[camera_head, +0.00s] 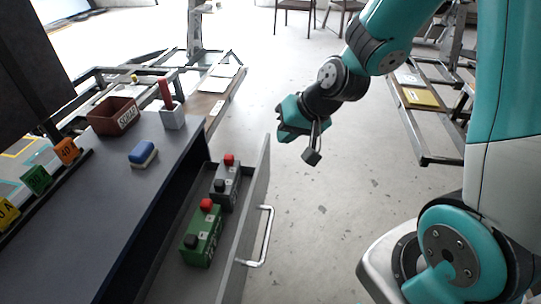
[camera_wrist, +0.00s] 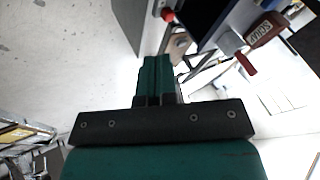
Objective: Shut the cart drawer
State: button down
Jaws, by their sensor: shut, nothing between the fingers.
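The cart (camera_head: 120,205) is at the left in the head view, with a dark grey top. Its drawer (camera_head: 249,205) is pulled out to the right, with a pale bar handle (camera_head: 266,238) on the outer face of its front panel. A green box (camera_head: 201,240) and a grey box (camera_head: 227,188), both with red and black caps, stand inside. My gripper (camera_head: 312,156) is shut and empty above the floor, right of the drawer's far end and apart from it. In the wrist view my gripper's fingers (camera_wrist: 155,75) are together, and a grey panel, seemingly the drawer front (camera_wrist: 132,22), shows beyond.
Metal frames stand at the back. The floor (camera_head: 330,220) right of the drawer is clear.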

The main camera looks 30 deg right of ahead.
jog(key=w+d+f+m+t+h, duration=0.2)
jog(key=w+d+f+m, duration=0.1)
jog(key=d+f, duration=0.4)
jog(key=b, duration=0.2)
send_near(266, 154)
jog(key=d+x, duration=0.1)
jog(key=x, duration=0.4)
jog(key=shift+w+a+f, duration=0.25)
jog(key=shift+a+f, duration=0.05)
jog(key=shift+a, duration=0.05)
jog(key=shift+w, duration=0.1)
